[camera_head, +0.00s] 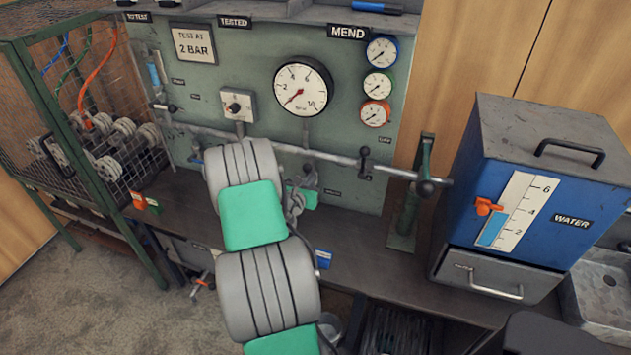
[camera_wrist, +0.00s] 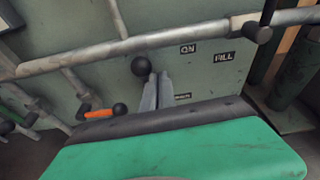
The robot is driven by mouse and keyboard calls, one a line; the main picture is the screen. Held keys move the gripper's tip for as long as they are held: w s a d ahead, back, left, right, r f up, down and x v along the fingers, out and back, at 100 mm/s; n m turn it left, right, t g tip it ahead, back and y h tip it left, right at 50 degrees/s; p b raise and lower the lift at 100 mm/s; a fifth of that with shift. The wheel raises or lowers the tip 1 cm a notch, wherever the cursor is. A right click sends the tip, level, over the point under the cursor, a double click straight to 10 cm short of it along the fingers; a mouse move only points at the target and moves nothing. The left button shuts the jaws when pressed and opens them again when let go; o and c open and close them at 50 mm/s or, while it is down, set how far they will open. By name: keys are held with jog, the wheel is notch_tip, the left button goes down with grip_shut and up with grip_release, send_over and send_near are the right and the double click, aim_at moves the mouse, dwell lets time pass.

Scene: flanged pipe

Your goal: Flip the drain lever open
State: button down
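My gripper (camera_wrist: 156,84) shows in the wrist view as two slim grey fingers close together, pointing up toward the pipework. A black ball knob (camera_wrist: 140,66) is right at the fingertips; I cannot tell whether they touch it. A second black ball knob (camera_wrist: 119,109) is lower left, near an orange piece (camera_wrist: 100,114). A half-hidden label (camera_wrist: 183,97) sits right of the fingers; its word is not readable. Which knob belongs to the drain lever is unclear. In the head view, my gripper (camera_head: 296,205) is below the horizontal pipe, partly covered by my arm.
The horizontal pipe (camera_head: 335,155) crosses the green panel (camera_head: 230,85) just above my gripper. A fill lever (camera_head: 365,158) stands to the right. A green post (camera_head: 408,210) and a blue water tank (camera_head: 535,185) are farther right. A wire cage (camera_head: 100,130) is at left.

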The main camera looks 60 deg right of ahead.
jog(key=shift+w+r, duration=0.5)
jog(key=shift+w, duration=0.35)
jog(key=a, duration=1)
jog(key=shift+s+r+p, duration=0.25)
jog(key=shift+p, duration=0.2)
